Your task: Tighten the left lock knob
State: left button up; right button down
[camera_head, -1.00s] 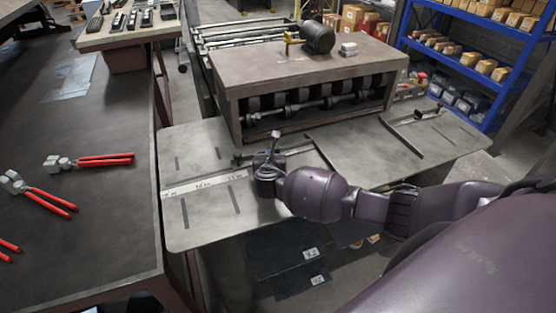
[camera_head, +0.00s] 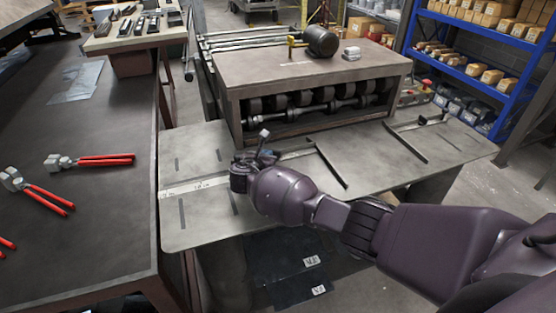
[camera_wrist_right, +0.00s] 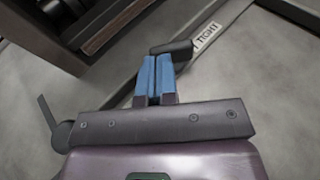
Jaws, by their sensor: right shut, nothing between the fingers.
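The left lock knob, a dark handle (camera_wrist_right: 178,49), shows in the right wrist view beside a white strip marked TIGHT (camera_wrist_right: 208,36). My right gripper (camera_wrist_right: 155,62) is shut and empty, its blue fingers together. The fingertips are right at the knob and overlap its near left edge; I cannot tell whether they touch. In the head view my right gripper (camera_head: 241,166) is low over the left part of the machine's grey table (camera_head: 200,225), and the knob is hard to make out behind it. My left gripper is not in view.
A brown housing with rollers (camera_head: 310,72) stands behind the grey table. A slanted dark bar (camera_head: 330,165) and another dark handle (camera_head: 422,119) lie to the right. A dark bench with red-handled pliers (camera_head: 105,160) is at the left. The table's front left is clear.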

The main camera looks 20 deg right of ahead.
jog(key=shift+w+a+m+g+h, duration=0.1)
jog(key=shift+m+g+h, duration=0.2)
jog(key=shift+m+g, duration=0.1)
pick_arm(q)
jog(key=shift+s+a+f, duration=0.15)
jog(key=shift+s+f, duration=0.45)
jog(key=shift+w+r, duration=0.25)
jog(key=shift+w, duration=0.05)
